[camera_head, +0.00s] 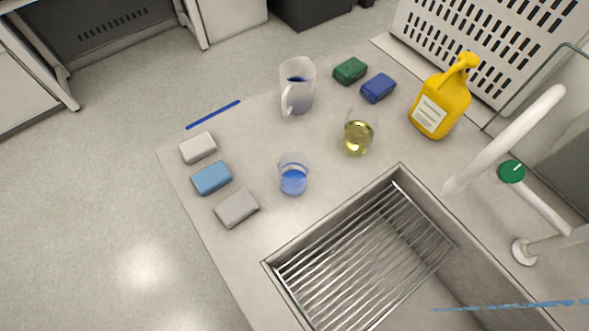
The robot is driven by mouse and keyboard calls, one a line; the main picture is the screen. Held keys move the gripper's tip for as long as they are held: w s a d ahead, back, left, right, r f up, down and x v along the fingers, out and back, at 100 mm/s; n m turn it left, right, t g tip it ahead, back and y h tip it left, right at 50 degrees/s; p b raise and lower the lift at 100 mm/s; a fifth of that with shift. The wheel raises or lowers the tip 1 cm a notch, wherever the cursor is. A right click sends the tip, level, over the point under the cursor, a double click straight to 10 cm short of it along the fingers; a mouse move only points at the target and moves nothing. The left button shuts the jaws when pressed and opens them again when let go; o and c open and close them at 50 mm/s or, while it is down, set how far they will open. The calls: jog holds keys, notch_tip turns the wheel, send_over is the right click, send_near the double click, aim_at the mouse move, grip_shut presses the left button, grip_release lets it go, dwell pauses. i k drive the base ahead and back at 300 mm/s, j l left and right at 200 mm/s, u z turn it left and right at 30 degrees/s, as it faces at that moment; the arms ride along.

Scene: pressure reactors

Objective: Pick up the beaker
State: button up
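A clear glass beaker (293,175) with blue liquid stands upright on the grey counter, near the sink's upper left corner. A second clear glass vessel (358,135) with yellow liquid stands farther back and to the right; I cannot tell for sure whether it is a beaker or a flask. A translucent white jug (298,88) with a handle and dark blue contents stands behind them. My gripper is not in view.
A sink (370,255) with a wire rack lies in front, with a white tap (510,135) at right. Several sponges, including a light blue one (211,178), line the left edge. A yellow bottle (441,100) and a white perforated crate (490,45) stand at back right.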

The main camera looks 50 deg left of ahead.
aim_at(293, 167)
jog(key=k+u, duration=0.1)
jog(key=u, duration=0.35)
jog(key=k+l+u, duration=0.1)
jog(key=u, duration=0.75)
jog(key=k+j+u, duration=0.1)
jog(key=u, duration=0.35)
